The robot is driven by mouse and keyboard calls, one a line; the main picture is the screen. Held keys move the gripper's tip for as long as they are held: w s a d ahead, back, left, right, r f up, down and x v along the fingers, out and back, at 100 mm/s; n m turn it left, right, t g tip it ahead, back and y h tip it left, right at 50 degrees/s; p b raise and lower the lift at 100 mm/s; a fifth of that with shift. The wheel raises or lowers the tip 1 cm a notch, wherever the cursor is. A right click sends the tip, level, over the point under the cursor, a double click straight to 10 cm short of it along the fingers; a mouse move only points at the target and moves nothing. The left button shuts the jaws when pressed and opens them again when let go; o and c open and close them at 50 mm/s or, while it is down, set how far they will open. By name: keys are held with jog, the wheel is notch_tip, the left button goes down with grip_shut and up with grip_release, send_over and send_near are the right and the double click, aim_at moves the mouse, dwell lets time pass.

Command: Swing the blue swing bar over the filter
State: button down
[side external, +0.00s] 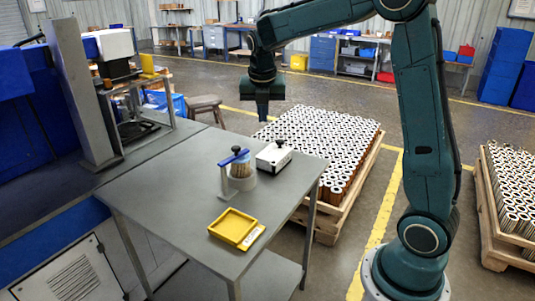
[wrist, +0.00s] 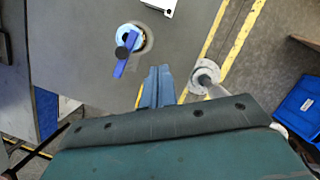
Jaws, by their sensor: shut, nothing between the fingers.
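The blue swing bar (side external: 233,157) sits on a thin grey post on the table, with a black knob on top. The brownish filter (side external: 241,168) stands upright in a pale round holder (side external: 243,182) beside the post. In both views the bar overlaps the filter; in the wrist view the bar (wrist: 122,67) runs from its outer end to over the filter's round top (wrist: 137,43). I cannot tell if the bar touches the filter. My gripper (side external: 263,112) is shut and empty, high above the table's back edge and apart from the bar. Its fingers (wrist: 158,84) show right of the bar in the wrist view.
A white box with a black knob (side external: 274,156) stands right of the holder. A yellow tray (side external: 233,227) lies at the table's front. A pallet of cartridges (side external: 328,140) is behind the table, and a grey machine column (side external: 84,95) stands at left. The table's left part is clear.

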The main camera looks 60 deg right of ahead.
jog(key=shift+d, duration=0.1)
jog(key=s+d+m+t+y, duration=0.1)
jog(key=m+y, duration=0.1)
jog(key=s+d+f+m+t+y, duration=0.1)
jog(key=m+y, duration=0.1)
jog(key=m, duration=0.1)
jog(key=d+m+t+y, duration=0.1)
jog(key=m+y, duration=0.1)
jog(key=y, duration=0.1)
jog(key=shift+s+d+f+m, duration=0.25)
jog(key=shift+s+m, duration=0.05)
jog(key=shift+s, duration=0.1)
dwell(0.4)
jog(key=shift+w+f, duration=0.1)
jog(key=shift+f, duration=0.05)
jog(key=w+a+f, duration=0.3)
jog(key=w+f, duration=0.5)
jog(key=shift+a+f, duration=0.25)
jog(key=shift+f, duration=0.15)
